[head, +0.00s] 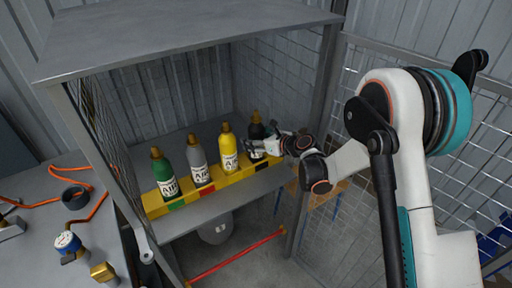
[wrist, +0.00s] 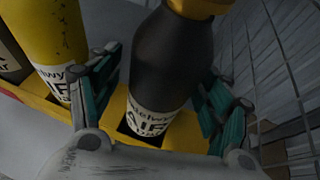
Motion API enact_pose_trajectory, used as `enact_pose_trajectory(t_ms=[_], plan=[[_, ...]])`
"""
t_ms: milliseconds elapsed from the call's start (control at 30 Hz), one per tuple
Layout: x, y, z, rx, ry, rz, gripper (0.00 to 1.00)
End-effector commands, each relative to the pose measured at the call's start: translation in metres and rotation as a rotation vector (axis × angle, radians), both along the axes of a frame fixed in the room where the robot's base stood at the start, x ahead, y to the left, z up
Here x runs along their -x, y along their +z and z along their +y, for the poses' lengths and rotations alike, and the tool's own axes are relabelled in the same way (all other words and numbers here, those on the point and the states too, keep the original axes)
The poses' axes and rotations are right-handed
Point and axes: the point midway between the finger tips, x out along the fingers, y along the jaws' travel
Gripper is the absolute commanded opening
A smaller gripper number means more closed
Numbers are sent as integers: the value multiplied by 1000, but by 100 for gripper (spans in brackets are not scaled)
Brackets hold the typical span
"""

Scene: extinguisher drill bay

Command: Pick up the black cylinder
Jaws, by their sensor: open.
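The black cylinder (head: 256,131) stands upright at the right end of the row, in a yellow rack (head: 150,203) on the cage shelf. It has a yellow cap and a white label. In the wrist view the black cylinder (wrist: 172,62) stands between the two teal-lined fingers of my gripper (wrist: 158,92). The fingers are open on either side of it, with a gap visible at least on the left. In the head view my gripper (head: 268,146) is at the cylinder's front right and hides its lower part.
A yellow cylinder (head: 228,148) stands just left of the black one, then a grey one (head: 199,163) and a green one (head: 164,175). Mesh walls (wrist: 284,60) close the right side. The cage roof (head: 180,32) is overhead. A side table (head: 40,200) holds fittings.

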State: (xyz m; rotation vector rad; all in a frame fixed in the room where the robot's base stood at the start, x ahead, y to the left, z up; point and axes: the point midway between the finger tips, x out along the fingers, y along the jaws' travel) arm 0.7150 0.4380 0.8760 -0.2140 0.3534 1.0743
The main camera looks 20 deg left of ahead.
Motion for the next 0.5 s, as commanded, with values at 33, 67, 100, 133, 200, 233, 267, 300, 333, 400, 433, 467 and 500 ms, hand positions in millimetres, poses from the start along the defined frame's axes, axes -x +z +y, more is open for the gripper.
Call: enact_pose_trajectory(t_ms=[33, 67, 100, 133, 200, 233, 267, 300, 333, 400, 433, 467, 500], plan=[[-1, -2, 2, 0, 0, 0, 72], [-2, -2, 3, 0, 0, 0, 72], [-2, -1, 3, 0, -1, 0, 72], [-2, -1, 3, 0, -1, 0, 72], [-2, -1, 2, 0, -1, 0, 72], [-2, -1, 2, 0, -1, 0, 72], [-1, -1, 2, 0, -1, 0, 65], [-1, -1, 2, 0, -1, 0, 56], [-1, -1, 2, 0, -1, 0, 49], [-1, -1, 2, 0, 0, 0, 33], [-1, -1, 2, 0, -1, 0, 27], [-1, -1, 2, 0, 0, 0, 20], [-1, -1, 2, 0, 0, 0, 11]])
